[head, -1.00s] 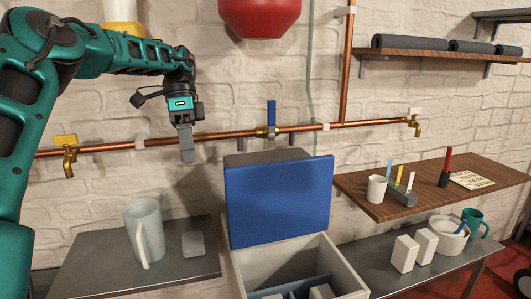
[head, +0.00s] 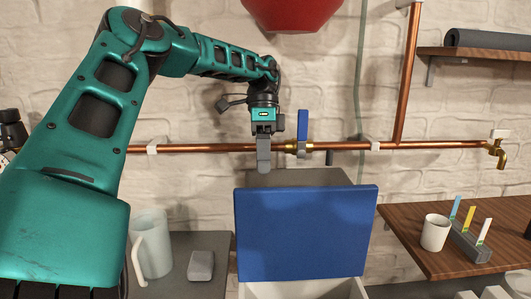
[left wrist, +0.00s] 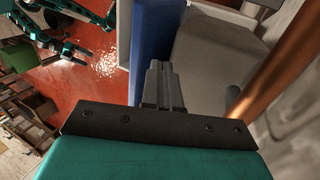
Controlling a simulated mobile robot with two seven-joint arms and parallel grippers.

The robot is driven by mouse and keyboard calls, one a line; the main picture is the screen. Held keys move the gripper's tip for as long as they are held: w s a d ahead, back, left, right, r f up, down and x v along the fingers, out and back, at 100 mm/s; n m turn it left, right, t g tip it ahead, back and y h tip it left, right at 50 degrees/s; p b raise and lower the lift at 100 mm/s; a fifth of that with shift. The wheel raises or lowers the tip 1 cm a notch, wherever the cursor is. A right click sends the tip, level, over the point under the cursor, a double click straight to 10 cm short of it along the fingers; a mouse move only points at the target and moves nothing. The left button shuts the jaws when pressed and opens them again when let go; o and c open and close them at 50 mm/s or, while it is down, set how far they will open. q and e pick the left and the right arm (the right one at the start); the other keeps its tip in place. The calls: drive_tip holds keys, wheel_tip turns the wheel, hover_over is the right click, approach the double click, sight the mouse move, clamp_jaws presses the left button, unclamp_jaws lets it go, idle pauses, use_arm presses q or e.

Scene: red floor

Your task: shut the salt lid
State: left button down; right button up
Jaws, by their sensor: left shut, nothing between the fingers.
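The salt lid (head: 305,235) is a blue panel standing open, nearly upright, at the back of a pale box (head: 300,290). The box is mostly cut off at the bottom of the head view. My left gripper (head: 263,168) is shut and empty, pointing down just above the lid's top edge, left of its middle. In the left wrist view the shut fingers (left wrist: 158,68) lie close beside the blue lid (left wrist: 152,30), on its wall side. Whether they touch it I cannot tell.
A copper pipe (head: 220,148) with a blue-handled valve (head: 303,127) runs along the wall right by my left gripper. A wooden shelf (head: 430,265) at right holds a white cup (head: 435,232).

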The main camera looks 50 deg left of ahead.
use_arm(q)
drive_tip(key=b+x, duration=0.1)
drive_tip(key=x, duration=0.4)
drive_tip(key=shift+f, duration=0.15)
idle(0.3)
